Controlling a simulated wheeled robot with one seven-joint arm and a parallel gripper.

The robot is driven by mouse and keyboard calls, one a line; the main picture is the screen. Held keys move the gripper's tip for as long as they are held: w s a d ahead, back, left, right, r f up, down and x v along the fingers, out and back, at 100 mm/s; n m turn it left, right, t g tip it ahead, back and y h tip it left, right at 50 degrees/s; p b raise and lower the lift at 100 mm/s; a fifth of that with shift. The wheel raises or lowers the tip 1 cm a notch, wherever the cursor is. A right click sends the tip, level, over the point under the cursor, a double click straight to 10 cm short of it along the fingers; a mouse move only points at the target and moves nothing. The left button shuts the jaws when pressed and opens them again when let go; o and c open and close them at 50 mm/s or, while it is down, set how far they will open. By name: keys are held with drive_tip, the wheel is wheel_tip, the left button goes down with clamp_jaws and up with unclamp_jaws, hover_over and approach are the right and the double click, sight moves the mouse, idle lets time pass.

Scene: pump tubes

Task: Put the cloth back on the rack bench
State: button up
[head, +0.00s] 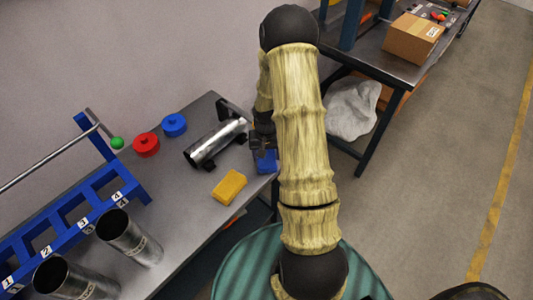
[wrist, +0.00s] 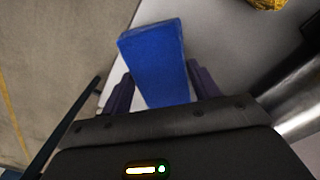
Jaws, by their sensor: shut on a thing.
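The cloth appears to be the blue, block-shaped piece (head: 266,162) at the right end of the rack bench (head: 187,208). My gripper (head: 264,143) is over it, partly hidden behind my arm. In the wrist view the blue cloth (wrist: 155,60) sits between the two dark fingers of my gripper (wrist: 160,88), which is shut on it. The bench's pale top and its edge show beneath it. I cannot tell whether the cloth touches the bench top.
A yellow block (head: 229,187) lies left of the cloth. A metal tube (head: 214,143) lies on dark supports behind it. Red (head: 146,145) and blue (head: 174,125) caps and a blue numbered rack (head: 85,205) are further left. A crumpled whitish bag (head: 352,108) lies by another bench.

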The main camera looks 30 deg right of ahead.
sight(267, 155)
drive_tip(key=shift+f, duration=0.15)
drive_tip(key=o, duration=0.9)
drive_tip(key=shift+o, duration=0.2)
wheel_tip(267, 155, up, 12)
drive_tip(key=shift+r+p, duration=0.2)
drive_tip(key=shift+p, duration=0.1)
